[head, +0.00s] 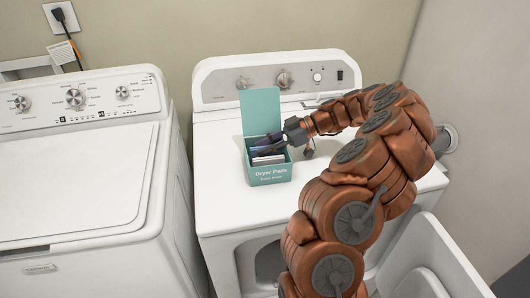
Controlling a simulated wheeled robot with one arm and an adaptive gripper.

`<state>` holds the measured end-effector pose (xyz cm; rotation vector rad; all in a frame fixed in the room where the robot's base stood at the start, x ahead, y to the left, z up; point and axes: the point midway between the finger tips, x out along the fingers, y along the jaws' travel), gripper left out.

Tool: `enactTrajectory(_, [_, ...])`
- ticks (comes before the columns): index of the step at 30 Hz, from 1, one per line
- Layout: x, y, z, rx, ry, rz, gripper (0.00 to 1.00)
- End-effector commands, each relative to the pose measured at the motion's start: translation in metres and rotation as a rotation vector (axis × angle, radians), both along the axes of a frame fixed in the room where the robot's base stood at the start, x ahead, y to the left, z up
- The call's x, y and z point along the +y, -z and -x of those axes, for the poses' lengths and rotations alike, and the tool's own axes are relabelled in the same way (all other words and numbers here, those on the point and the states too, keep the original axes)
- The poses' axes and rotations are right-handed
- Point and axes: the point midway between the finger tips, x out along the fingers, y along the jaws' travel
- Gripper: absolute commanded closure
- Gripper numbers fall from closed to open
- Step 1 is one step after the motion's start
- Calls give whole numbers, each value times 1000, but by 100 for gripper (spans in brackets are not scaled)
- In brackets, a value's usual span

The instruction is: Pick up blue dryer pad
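A teal box labelled "Dryer Pads" (270,175) stands on top of the right-hand machine with its lid raised at the back. A dark blue-purple pad (263,142) shows inside the box behind white pads (268,160). My gripper (282,139) reaches in from the right, its fingers over the box's right side at the blue pad. The fingers are small and dark, so I cannot tell whether they are open, shut or touching the pad. The lower part of the pad is hidden in the box.
The dryer (215,155) under the box has its door (430,265) open at the lower right. A washer (75,190) with its lid shut stands to the left. The dryer's control panel (262,80) rises behind the box. The dryer top left of the box is clear.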

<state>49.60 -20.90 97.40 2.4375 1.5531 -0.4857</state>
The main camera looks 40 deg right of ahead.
Motion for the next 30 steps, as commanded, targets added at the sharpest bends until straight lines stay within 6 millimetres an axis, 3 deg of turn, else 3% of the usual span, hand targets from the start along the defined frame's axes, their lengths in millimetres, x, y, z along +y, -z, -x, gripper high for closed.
enactTrajectory(11, [8, 4, -3, 0, 0, -1, 72])
enactTrajectory(18, [8, 4, -4, 0, 0, -1, 96])
enactTrajectory(30, [8, -3, -4, -2, 0, 1, 96])
